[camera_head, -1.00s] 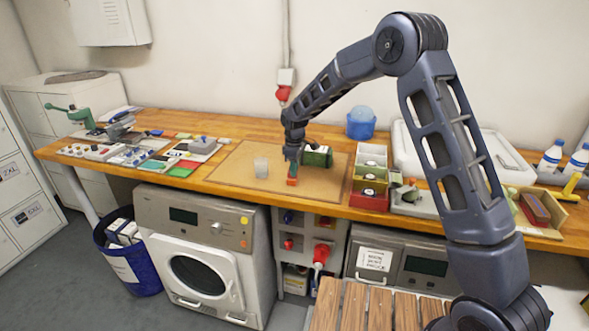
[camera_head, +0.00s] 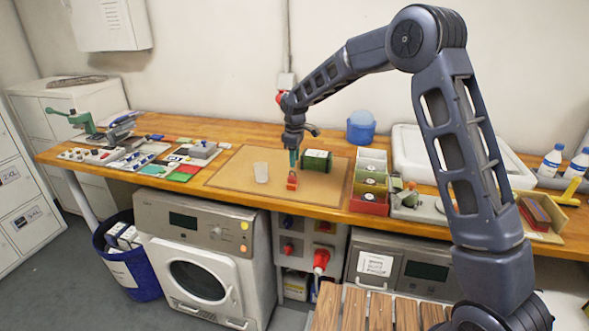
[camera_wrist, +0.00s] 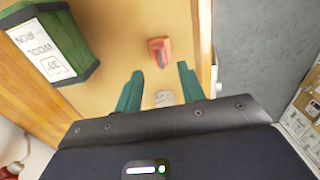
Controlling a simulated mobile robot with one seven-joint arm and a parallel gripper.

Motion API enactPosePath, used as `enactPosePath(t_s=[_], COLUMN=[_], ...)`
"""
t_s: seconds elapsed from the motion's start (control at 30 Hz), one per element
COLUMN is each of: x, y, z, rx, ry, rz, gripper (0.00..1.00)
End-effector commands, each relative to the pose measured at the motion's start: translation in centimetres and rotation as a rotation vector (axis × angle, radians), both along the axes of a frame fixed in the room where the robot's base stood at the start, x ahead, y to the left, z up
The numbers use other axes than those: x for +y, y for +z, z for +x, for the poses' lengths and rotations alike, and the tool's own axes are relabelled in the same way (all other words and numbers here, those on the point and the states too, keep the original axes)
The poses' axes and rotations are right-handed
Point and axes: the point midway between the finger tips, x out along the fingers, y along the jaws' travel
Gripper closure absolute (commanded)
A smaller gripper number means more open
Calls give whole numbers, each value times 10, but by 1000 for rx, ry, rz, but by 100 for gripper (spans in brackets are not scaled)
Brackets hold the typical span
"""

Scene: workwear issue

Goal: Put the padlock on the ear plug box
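A small red shape (camera_head: 292,183) stands on the tan mat, directly below my gripper (camera_head: 294,163). It looks like two parts, one over the other, with a dark loop-like top. It is too small to tell padlock and ear plug box apart for certain. In the wrist view this red block (camera_wrist: 159,50) lies beyond my fingertips, apart from them. My gripper also shows in the wrist view (camera_wrist: 158,82), its teal fingers spread with nothing held between them. A pale ridged thing (camera_wrist: 163,98) shows between the fingers, partly hidden; I cannot tell what it is.
A green box with a label (camera_head: 316,160) lies just behind and right of the red shape. A translucent cup (camera_head: 261,172) stands to the left. Stacked open bins (camera_head: 370,182) stand to the right. The mat (camera_head: 232,178) is clear at its left and front.

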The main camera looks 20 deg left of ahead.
Motion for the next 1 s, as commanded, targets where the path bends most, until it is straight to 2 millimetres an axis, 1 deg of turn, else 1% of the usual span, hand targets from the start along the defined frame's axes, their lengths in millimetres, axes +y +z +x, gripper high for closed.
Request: enactPosePath(t_s=[0.03, 0.1, 0.2, 0.3, 0.43, 0.6, 0.7, 0.77, 0.87, 0.97, 1.0], x=[0, 0, 0, 0, 0, 0, -5, -14, -41, -80, -97], y=[10, 22, 35, 43, 50, 51, 54, 60, 79, 103, 112], z=[1, 1, 1, 1, 0, 0, 1, 3, 6, 8, 8], rx=[-2, -2, -2, -1, -1, 0, -3, -8, -22, -41, -49], ry=[0, -1, -1, 0, 0, 0, -9, -26, -83, -164, -199], rz=[2, 1, 1, 0, 0, -1, 1, 4, 13, 24, 29], gripper=[61, 61, 61, 61, 61, 61, 61, 61, 61, 61, 61])
